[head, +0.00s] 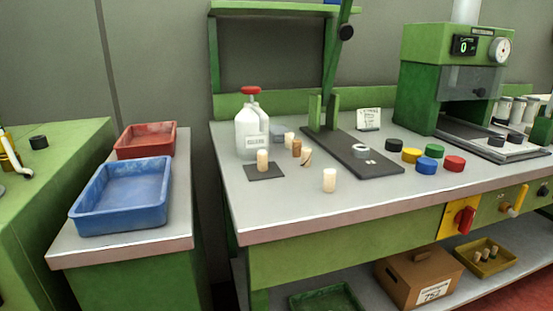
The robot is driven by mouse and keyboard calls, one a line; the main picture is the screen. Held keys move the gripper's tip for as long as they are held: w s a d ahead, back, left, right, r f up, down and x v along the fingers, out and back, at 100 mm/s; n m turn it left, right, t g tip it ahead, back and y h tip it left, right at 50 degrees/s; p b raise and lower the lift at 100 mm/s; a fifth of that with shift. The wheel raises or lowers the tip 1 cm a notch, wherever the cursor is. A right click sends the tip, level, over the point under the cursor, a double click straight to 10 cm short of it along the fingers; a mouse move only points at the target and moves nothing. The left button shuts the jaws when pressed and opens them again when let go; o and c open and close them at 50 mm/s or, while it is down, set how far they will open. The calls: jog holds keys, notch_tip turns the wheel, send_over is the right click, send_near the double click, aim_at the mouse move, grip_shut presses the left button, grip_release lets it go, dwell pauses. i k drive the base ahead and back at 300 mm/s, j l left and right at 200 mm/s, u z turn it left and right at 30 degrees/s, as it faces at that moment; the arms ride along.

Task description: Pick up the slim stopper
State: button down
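Several cork stoppers stand on the grey bench (290,200). A pale stopper (329,180) stands upright near the front. Another pale stopper (262,159) stands on a dark square mat (264,174). A browner, narrow-looking stopper (296,147) stands upright behind, and a tan one (306,158) leans or lies tilted close beside it. Which stopper is the slim one I cannot tell for sure. My gripper is not in view.
A white jug with a red cap (249,130) stands behind the mat. A black plate with a green lever stand (372,165) lies to the right, then coloured caps (454,163). Blue (125,195) and red (147,140) trays are left. The front bench strip is clear.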

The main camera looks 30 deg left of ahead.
aim_at(262, 156)
jog(key=j+u, duration=0.1)
jog(key=u, duration=1.4)
